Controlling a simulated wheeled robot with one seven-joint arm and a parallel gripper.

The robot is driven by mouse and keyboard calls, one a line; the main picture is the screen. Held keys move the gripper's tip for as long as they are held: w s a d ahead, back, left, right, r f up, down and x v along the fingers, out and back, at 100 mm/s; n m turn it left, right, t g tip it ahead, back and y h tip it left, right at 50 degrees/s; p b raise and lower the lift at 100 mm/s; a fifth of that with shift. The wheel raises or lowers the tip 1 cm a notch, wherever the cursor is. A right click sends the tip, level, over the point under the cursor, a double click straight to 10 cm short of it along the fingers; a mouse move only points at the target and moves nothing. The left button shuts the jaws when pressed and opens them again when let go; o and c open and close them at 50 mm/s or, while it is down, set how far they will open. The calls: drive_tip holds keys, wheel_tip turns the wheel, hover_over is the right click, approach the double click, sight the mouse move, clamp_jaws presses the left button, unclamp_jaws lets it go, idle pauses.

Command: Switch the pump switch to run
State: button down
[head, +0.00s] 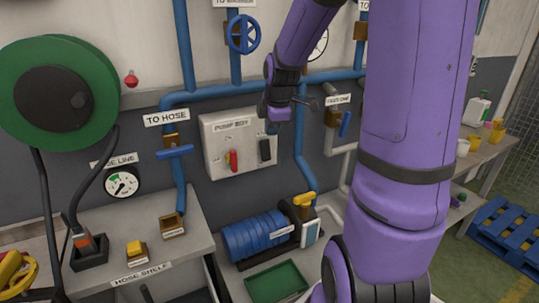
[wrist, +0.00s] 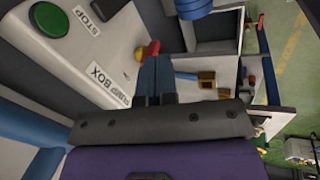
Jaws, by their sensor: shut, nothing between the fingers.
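The pump box (head: 212,150) is a pale box on the wall in the head view, with a red handle (head: 233,161) low on its front. In the wrist view the box (wrist: 70,55) fills the upper left, showing a green button (wrist: 47,18) and a STOP label (wrist: 88,20). My gripper (wrist: 155,58) is shut and empty, its fingers pressed together beside the box. A red and yellow part (wrist: 148,49) shows by the fingertips; I cannot tell whether they touch it. In the head view the fingertips are not clear.
Blue pipes (head: 300,150) run close to the box. A blue pump (head: 255,235) and a green tray (head: 277,283) are below it. A hose shelf (head: 195,247) and gauge (head: 122,182) are at left. My arm covers much of the right.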

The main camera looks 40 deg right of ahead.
sight(265, 150)
drive_tip(key=w+d+f+n, duration=0.1)
drive_tip(key=d+f+n, duration=0.1)
drive_tip(key=d+f, duration=0.2)
drive_tip(key=shift+w+d+f, duration=0.15)
drive_tip(key=shift+w+d, duration=0.15)
drive_tip(key=shift+w, duration=0.1)
drive_tip(key=shift+f, duration=0.1)
drive_tip(key=w+d+f, duration=0.1)
drive_tip(key=w+f, duration=0.5)
drive_tip(key=f, duration=0.4)
drive_tip(key=shift+w+d, duration=0.3)
drive_tip(key=shift+w+f, duration=0.1)
